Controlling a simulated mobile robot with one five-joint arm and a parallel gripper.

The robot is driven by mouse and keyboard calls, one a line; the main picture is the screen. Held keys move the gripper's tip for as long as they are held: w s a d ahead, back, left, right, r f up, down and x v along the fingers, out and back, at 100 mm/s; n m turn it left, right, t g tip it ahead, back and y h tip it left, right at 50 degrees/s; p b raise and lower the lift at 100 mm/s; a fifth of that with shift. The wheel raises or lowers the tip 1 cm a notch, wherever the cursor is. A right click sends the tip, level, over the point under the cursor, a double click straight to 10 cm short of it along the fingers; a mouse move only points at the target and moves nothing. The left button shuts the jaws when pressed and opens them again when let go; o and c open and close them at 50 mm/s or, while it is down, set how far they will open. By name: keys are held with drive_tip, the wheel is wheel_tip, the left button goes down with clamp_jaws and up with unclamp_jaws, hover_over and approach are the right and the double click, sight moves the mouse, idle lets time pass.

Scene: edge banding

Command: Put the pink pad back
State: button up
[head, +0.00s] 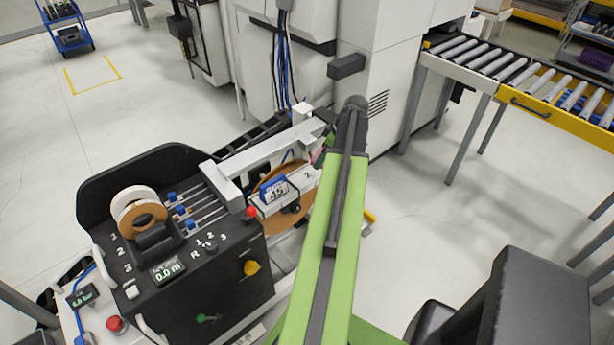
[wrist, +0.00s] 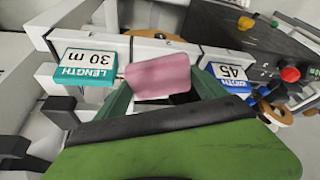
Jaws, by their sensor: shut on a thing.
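The pink pad (wrist: 158,76) is between the green fingers of my gripper (wrist: 160,92) in the wrist view, and the gripper is shut on it. Behind the pad is a white rail (wrist: 140,48) with card holders. The pad is in front of the stretch between a teal card (wrist: 88,64) reading LENGTH 30 m and a blue card (wrist: 232,74) reading 45. I cannot tell whether the pad touches the rail. In the head view a sliver of the pad (head: 320,156) shows left of my arm, which hides most of my gripper.
The black edge-banding machine (head: 205,270) with dials, a red knob and tape rolls (head: 138,210) stands at the left. A white bar (head: 270,145) runs above the rail. A roller conveyor (head: 530,75) is at the upper right. Open floor (head: 440,200) lies right of my arm.

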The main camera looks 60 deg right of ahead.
sight(316, 155)
drive_tip(key=w+f, duration=0.1)
drive_tip(key=w+f+b, duration=0.1)
drive_tip(key=w, duration=0.1)
drive_tip(key=w+a+f+b, duration=0.1)
drive_tip(key=w, duration=0.1)
drive_tip(key=shift+w+a+f, duration=0.1)
drive_tip(key=shift+w+f, duration=0.05)
drive_tip(key=shift+f, duration=0.2)
drive_tip(key=shift+w, duration=0.3)
wheel_tip(316, 155, down, 4)
drive_tip(key=b, duration=0.5)
drive_tip(key=shift+f, duration=0.25)
drive_tip(key=o, duration=1.1)
drive_tip(key=shift+r, duration=0.1)
drive_tip(key=shift+o, duration=0.2)
drive_tip(key=p+v, duration=0.5)
drive_tip(key=v, duration=0.1)
drive_tip(key=p+v, duration=0.6)
drive_tip(key=shift+w+a+r, duration=0.1)
drive_tip(key=shift+w+a, duration=0.05)
drive_tip(key=shift+w, duration=0.1)
drive_tip(key=shift+s+r+p, duration=0.25)
drive_tip(key=shift+p, duration=0.25)
drive_tip(key=shift+f, duration=0.1)
